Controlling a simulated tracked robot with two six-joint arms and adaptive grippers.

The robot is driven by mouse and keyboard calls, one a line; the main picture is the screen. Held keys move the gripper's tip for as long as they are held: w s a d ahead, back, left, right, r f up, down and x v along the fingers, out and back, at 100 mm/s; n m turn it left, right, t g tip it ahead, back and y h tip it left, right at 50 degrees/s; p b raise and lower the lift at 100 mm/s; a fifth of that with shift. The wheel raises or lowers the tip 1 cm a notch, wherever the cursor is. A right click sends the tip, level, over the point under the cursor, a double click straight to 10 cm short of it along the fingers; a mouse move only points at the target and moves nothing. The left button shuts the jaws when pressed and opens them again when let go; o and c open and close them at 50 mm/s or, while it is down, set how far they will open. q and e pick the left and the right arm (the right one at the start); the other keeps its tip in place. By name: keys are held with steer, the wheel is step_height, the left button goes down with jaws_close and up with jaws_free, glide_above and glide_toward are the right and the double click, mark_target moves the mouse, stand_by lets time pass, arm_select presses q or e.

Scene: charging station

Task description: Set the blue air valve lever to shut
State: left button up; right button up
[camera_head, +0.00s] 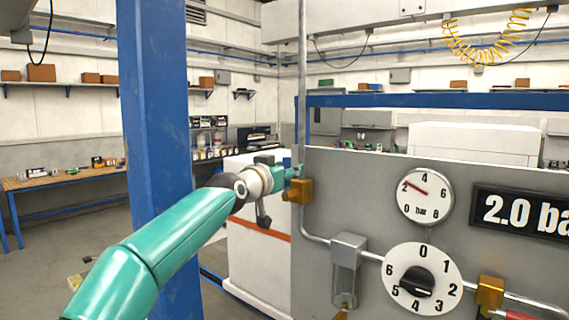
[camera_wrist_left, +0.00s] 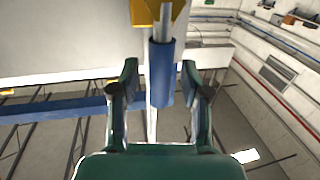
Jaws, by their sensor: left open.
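The blue air valve lever (camera_wrist_left: 162,75) shows in the left wrist view as a metal bar with a blue sleeve. It runs from the brass valve body (camera_wrist_left: 148,12) at the top edge down toward my gripper. My left gripper (camera_wrist_left: 159,72) is open, with one finger on each side of the blue sleeve and a visible gap on both sides. In the head view, my left gripper (camera_head: 286,174) is just left of the brass valve body (camera_head: 300,190) on the vertical pipe. The lever is not clearly visible there, largely hidden by the gripper. My right gripper is not in view.
The grey panel (camera_head: 350,190) carries a pressure gauge (camera_head: 425,195), a black display (camera_head: 520,212) reading 2.0 and a numbered dial (camera_head: 422,280). A second brass valve (camera_head: 489,292) with a red lever (camera_head: 520,315) is at lower right. A blue post (camera_head: 155,100) stands behind my left arm.

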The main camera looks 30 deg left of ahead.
arm_select(q)
steer(key=shift+w, duration=0.1)
steer(key=shift+c, duration=0.3)
jaws_close()
steer(key=shift+a, duration=0.1)
